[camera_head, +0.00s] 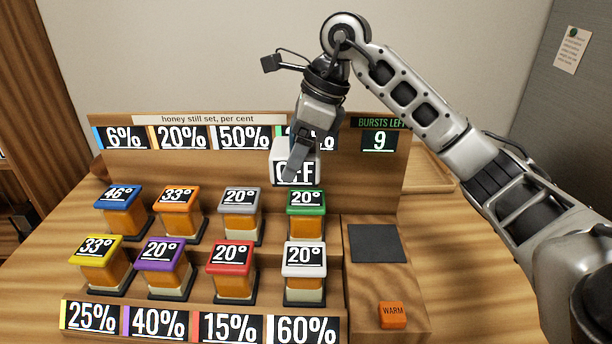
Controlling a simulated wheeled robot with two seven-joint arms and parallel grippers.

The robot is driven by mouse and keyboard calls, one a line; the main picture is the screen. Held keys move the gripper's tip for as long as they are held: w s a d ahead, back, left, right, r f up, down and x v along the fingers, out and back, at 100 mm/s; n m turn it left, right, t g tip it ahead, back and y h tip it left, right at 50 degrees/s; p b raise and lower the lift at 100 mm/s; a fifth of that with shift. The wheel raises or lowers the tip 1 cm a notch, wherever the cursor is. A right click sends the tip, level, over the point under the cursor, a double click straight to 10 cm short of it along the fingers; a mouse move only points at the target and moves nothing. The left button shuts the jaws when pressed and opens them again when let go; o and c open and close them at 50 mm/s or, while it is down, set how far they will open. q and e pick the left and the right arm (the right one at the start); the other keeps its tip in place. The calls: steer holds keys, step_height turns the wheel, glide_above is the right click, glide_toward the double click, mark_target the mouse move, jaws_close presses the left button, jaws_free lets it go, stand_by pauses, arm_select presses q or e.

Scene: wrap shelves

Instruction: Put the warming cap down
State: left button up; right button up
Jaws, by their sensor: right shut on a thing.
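The warming cap (279,158) is a white block with a black face reading OFF. My right gripper (296,163) comes down from above and is shut on it. The gripper's fingers hide part of the cap's front. The cap appears held in the air, just above the green-lidded jar (306,202) in the picture and in front of the back board. The green lid reads 20°. A dark square pad (376,243) on the right part of the stand is bare. My left gripper is not in view.
Several honey jars stand in two stepped rows, with blue (118,193), orange (177,195) and grey (240,196) lids at the back. An orange WARM button (393,315) sits below the pad. The back board's display (380,141) reads BURSTS LEFT 9.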

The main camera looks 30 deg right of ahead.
steer(key=shift+w+d+f, duration=0.2)
steer(key=shift+d+f, duration=0.75)
steer(key=shift+f, duration=0.15)
steer(key=f, duration=0.3)
steer(key=shift+d+f, duration=0.1)
steer(key=shift+d, duration=0.25)
steer(key=shift+w+f, duration=0.1)
steer(key=shift+f, duration=0.2)
steer(key=shift+f, duration=0.1)
steer(key=o, duration=1.3)
steer(key=shift+o, duration=0.2)
steer(key=shift+r, duration=0.25)
steer(key=v, duration=1.1)
steer(key=shift+d+r+p, duration=0.15)
steer(key=shift+r+p, duration=0.15)
